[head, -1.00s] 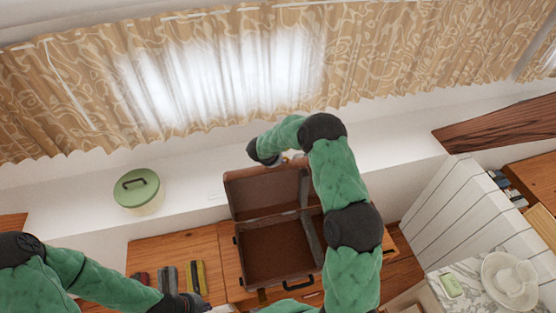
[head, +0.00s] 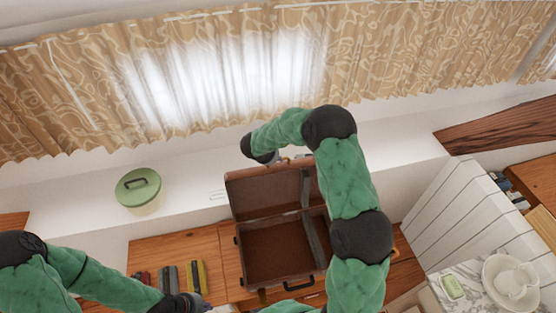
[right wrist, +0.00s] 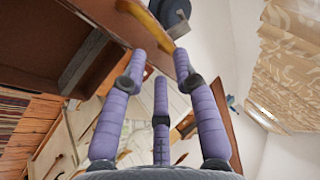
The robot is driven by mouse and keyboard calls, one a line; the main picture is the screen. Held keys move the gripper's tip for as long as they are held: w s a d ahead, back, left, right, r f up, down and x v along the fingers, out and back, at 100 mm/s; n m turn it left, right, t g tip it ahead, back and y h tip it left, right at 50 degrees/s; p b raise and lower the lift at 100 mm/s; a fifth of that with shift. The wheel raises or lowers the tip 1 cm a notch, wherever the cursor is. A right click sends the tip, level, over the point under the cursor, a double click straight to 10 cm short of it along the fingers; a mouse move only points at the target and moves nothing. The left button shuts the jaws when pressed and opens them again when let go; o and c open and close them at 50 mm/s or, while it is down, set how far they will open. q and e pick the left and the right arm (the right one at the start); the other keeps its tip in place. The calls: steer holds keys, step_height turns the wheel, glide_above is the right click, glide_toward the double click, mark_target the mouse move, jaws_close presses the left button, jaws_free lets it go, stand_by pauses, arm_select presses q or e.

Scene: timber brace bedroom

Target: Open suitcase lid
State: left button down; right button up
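The brown suitcase stands open on a wooden surface in the head view. Its base (head: 275,252) shows an empty inside, with a handle at the front. Its lid (head: 265,192) stands raised at the back. My right arm arches over the suitcase's right side. My right gripper (right wrist: 158,68) is largely hidden behind the lid's top edge in the head view; in the right wrist view its purple fingers are spread with nothing between them, beside the brown lid (right wrist: 35,25). My left gripper (head: 193,303) is low at the left, apart from the suitcase; its fingers are unclear.
A green-lidded pot (head: 138,190) stands on the white ledge (head: 400,150) behind. Several small dark, grey and yellow items lie left of the suitcase. A white slatted panel (head: 455,210) and a marble top (head: 438,290) with dishes are at the right. Patterned curtains (head: 400,50) hang behind.

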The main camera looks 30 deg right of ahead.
steer(key=shift+v, duration=2.65)
steer(key=shift+w, duration=0.1)
